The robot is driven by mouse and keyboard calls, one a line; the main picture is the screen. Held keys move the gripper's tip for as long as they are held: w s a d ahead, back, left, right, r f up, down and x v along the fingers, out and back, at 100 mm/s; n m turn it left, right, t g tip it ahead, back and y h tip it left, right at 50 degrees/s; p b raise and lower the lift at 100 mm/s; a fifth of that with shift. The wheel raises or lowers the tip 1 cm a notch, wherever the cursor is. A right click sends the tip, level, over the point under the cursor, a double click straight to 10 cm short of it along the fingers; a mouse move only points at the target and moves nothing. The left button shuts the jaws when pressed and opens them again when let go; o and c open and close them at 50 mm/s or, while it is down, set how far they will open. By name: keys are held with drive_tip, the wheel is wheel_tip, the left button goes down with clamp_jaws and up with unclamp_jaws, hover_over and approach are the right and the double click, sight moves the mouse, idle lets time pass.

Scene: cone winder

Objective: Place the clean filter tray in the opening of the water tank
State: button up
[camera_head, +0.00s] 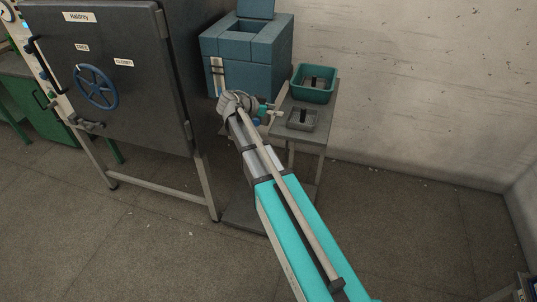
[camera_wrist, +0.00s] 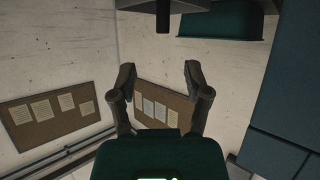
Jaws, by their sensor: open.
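A small grey tray (camera_head: 303,119) with a dark upright handle sits on a small side table, near its front. Behind it stands a larger teal tub (camera_head: 313,84) with a similar dark post inside. I cannot tell from the look which holds the clean filter tray. The blue water tank (camera_head: 262,75) stands to the left, with a square opening (camera_head: 251,27) in its top and a raised lid behind. My gripper (camera_head: 277,113) is beside the grey tray, on its left. In the wrist view my gripper (camera_wrist: 160,78) is open with nothing between its fingers. A dark handle (camera_wrist: 190,25) shows beyond the fingertips.
The side table (camera_head: 316,137) is narrow, close to the tank. A large dark cabinet (camera_head: 130,110) with a blue handwheel stands at the left. The wall is behind the table. The floor (camera_head: 410,225) to the right is clear. The tank's side (camera_wrist: 285,110) fills the wrist view's right.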

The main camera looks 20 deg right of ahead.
drive_tip(key=s+a+f+n+y, duration=0.3)
drive_tip(key=s+n+y, duration=0.1)
drive_tip(key=s, duration=0.3)
drive_tip(key=s+a+f+n+g+y, duration=0.1)
drive_tip(key=s+a+f+n+y, duration=0.3)
drive_tip(key=s+n, duration=0.2)
drive_tip(key=s+a+f+n+g+y, duration=0.1)
drive_tip(key=s+a+f+n+y, duration=0.2)
drive_tip(key=s, duration=0.7)
drive_tip(key=shift+s+a+f+n+y, duration=0.2)
drive_tip(key=shift+s+f+n+y, duration=0.1)
drive_tip(key=shift+n+y, duration=0.7)
drive_tip(key=shift+c, duration=0.3)
drive_tip(key=shift+a, duration=0.1)
